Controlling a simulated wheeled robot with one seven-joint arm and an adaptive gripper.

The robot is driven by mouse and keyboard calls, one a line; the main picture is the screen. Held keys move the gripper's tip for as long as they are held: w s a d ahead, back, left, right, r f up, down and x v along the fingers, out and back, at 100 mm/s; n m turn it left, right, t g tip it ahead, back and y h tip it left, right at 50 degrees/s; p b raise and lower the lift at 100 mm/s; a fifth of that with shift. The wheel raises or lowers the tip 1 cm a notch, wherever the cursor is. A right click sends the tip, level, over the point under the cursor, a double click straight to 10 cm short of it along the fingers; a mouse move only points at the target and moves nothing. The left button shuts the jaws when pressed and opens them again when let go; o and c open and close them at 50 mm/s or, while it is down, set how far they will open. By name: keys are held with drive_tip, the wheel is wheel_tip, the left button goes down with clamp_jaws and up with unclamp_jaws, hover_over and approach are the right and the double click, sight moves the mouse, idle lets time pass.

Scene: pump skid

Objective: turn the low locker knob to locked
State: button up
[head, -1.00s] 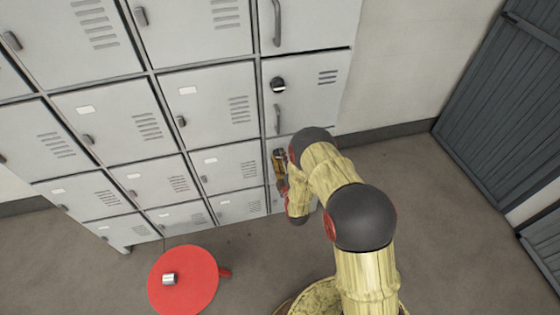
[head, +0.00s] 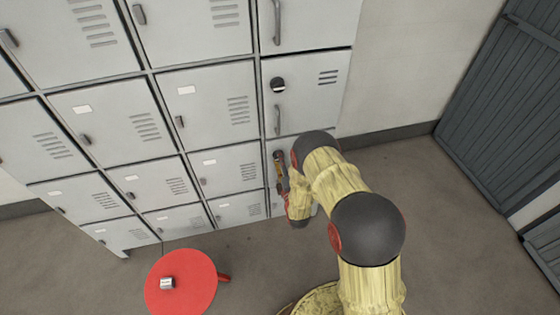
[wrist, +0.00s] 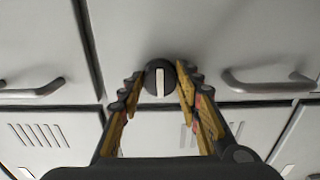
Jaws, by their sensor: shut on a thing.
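The low locker knob (wrist: 160,80) is a round black knob with a white bar, in the wrist view at the upper middle. The white bar looks upright in that picture. My gripper (wrist: 158,90) has its two yellow-and-black fingers at the left and right sides of the knob, shut on it. In the head view my gripper (head: 280,160) is at the low locker door in the right-hand column, and the low knob is hidden there behind my gripper and arm.
A higher knob (head: 278,85), dark with a white part, sits on the door above. Door handles (wrist: 268,82) stick out on both sides of my gripper. A red round stool (head: 190,285) with a small metal can (head: 167,283) on it stands at the lower left.

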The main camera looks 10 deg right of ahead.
drive_tip(key=shift+a, duration=0.1)
drive_tip(key=o, duration=1.2)
drive_tip(key=s, duration=1.2)
